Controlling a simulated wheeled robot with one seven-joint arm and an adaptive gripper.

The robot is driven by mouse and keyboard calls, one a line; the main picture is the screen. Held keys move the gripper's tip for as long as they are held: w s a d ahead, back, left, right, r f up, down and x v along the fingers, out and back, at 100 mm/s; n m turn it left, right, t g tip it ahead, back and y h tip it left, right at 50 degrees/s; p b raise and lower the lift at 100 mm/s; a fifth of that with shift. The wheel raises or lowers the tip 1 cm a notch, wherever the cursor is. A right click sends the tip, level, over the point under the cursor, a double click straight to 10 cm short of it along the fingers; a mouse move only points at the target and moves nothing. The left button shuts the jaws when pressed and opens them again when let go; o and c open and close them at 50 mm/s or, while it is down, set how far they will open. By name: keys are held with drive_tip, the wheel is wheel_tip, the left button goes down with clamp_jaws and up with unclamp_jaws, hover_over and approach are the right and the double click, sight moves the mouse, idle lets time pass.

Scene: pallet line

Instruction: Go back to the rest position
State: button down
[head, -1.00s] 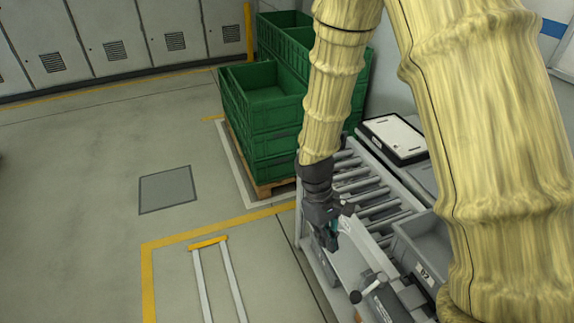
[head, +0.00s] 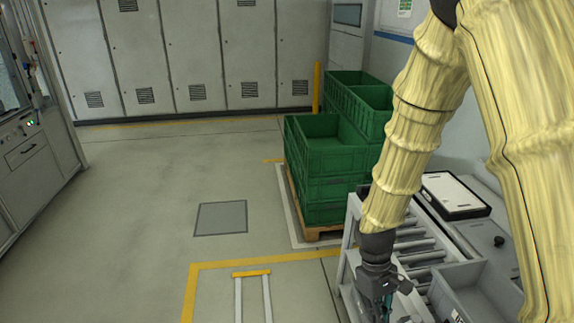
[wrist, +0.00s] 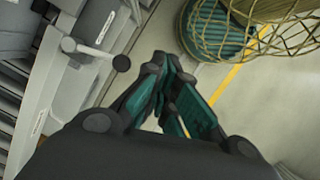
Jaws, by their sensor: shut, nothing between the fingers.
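My gripper (head: 378,302) hangs from my yellow-sleeved arm near the bottom of the head view, at the left side of the roller conveyor (head: 415,238). In the wrist view my gripper (wrist: 165,85) shows its dark fingers with teal pads, the tips together and nothing between them. The tips point over the edge between the conveyor frame and the floor.
Green crates (head: 325,165) stand stacked on a pallet behind the conveyor. A grey bin (head: 470,290) and a black-edged flat case (head: 455,195) are at right. Floor at left is clear.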

drive_tip(key=s+f+m+t+b, duration=0.1)
drive_tip(key=s+f+m+b, duration=0.1)
drive_tip(key=s+f, duration=0.8)
drive_tip(key=s+f+m+t+y+b, duration=0.1)
drive_tip(key=s+f+m+t+b, duration=0.1)
drive_tip(key=s+f, duration=0.9)
wheel_tip(320, 180, down, 8)
drive_tip(key=shift+s+d+r+m+y, duration=0.15)
drive_tip(key=shift+d+m+y, duration=0.2)
drive_tip(key=shift+m, duration=0.35)
